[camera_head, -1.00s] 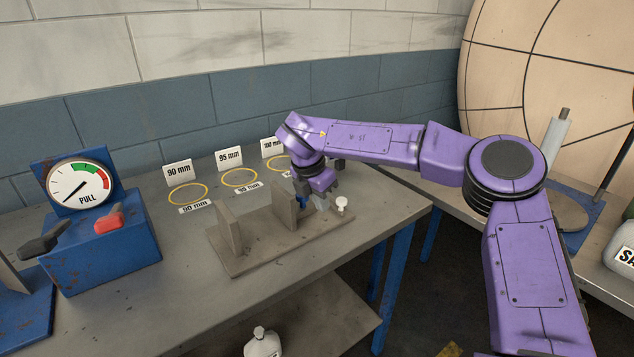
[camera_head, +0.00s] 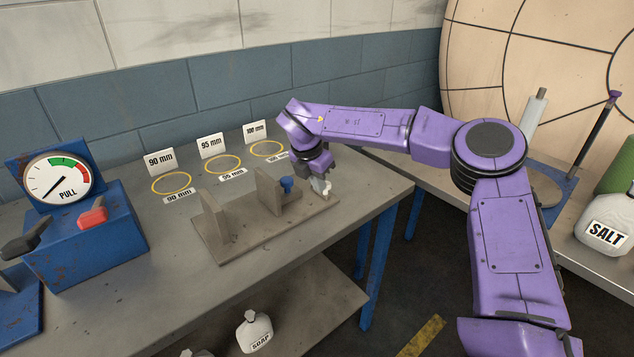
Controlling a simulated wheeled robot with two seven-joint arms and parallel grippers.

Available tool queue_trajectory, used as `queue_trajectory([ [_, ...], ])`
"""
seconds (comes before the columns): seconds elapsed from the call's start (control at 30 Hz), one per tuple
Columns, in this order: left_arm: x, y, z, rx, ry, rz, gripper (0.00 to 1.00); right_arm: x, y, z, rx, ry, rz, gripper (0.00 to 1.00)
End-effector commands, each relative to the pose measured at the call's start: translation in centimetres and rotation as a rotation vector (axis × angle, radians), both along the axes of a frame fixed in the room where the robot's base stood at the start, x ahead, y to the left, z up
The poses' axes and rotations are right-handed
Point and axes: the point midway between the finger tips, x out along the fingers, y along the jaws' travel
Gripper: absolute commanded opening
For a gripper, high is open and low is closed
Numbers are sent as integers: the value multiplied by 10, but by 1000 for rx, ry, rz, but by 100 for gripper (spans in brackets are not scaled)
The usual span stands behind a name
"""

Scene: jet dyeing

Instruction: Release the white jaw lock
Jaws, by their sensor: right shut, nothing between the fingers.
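A grey jaw fixture (camera_head: 217,248) with two upright plates stands on the workbench. The white jaw lock (camera_head: 327,191) is a small white knob at the fixture's right end, partly hidden by my right gripper. My right gripper (camera_head: 320,184) is shut and empty, pointing down right at the white knob; I cannot tell whether it touches it. A blue knob (camera_head: 287,184) sits to its left, by the right plate. My left gripper is not in view.
A blue pull gauge box (camera_head: 85,240) with a red lever stands at the left. Marked yellow rings (camera_head: 171,184) lie along the back of the workbench (camera_head: 170,290). A salt container (camera_head: 606,225) stands on another table at the right. The bench's front is clear.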

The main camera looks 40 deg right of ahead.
Motion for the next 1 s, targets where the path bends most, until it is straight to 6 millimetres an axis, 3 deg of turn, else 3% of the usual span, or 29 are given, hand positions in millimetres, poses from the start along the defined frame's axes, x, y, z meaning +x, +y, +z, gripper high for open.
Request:
queue_trajectory([
  [0.67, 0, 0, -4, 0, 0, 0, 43, -3, -8, 0, 0, 0, 122, 0],
  [1.0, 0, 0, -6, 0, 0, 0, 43, -6, -21, 0, 1, 0, 303, 0],
])
